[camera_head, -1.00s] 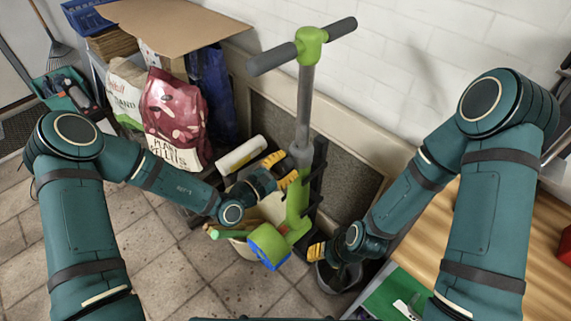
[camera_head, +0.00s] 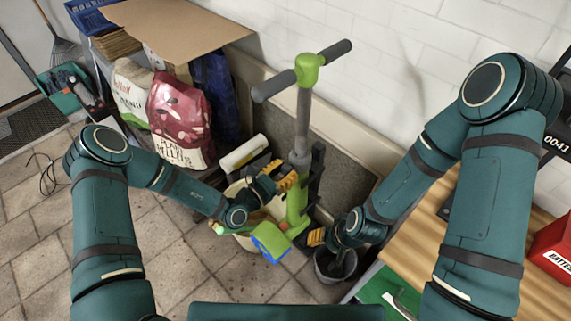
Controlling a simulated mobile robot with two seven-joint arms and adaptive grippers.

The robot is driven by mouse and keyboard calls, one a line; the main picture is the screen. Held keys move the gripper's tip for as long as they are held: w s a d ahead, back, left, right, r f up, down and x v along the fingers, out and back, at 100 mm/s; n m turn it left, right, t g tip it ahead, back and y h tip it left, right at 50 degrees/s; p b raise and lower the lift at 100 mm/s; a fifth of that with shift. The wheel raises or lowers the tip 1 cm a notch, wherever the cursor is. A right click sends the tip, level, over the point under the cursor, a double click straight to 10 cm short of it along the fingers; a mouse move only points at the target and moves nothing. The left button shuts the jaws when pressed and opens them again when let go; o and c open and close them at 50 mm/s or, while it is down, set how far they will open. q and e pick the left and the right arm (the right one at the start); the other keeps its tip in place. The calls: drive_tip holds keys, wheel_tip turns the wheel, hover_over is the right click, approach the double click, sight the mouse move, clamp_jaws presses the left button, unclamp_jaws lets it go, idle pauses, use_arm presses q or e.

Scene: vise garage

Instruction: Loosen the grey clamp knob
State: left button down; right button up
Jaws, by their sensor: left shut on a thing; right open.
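A green scooter (camera_head: 296,204) stands upright in front of the wall, with a grey stem (camera_head: 302,118) and a T-shaped handlebar with dark grips. A grey clamp collar (camera_head: 300,159) sits at the foot of the stem. My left gripper (camera_head: 281,174), with yellow fingertips, is at the left side of the scooter just below the collar. It is shut on the grey clamp knob, which its fingers mostly hide. My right gripper (camera_head: 316,237) is open, lower down, beside the scooter's lower right side. I see nothing between its fingers.
Bags (camera_head: 180,118) stand at the left. A wooden bench (camera_head: 452,243) with a red box (camera_head: 553,250) is at the right.

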use_arm(q)
drive_tip(key=n+p, duration=0.1)
drive_tip(key=n, duration=0.1)
drive_tip(key=n+p, duration=0.2)
drive_tip(key=shift+w+r+n, duration=0.1)
drive_tip(key=shift+r+n, duration=0.1)
drive_tip(key=shift+n, duration=0.2)
drive_tip(key=n+p, duration=0.1)
drive_tip(key=n, duration=0.1)
drive_tip(key=shift+n, duration=0.4)
drive_tip(key=n+p, duration=0.2)
drive_tip(key=n, duration=0.2)
drive_tip(key=shift+f+n+p, duration=0.15)
drive_tip(key=shift+n+p, duration=0.15)
drive_tip(key=shift+n, duration=1.7)
drive_tip(key=c, duration=0.5)
unclamp_jaws()
drive_tip(key=shift+f, duration=0.1)
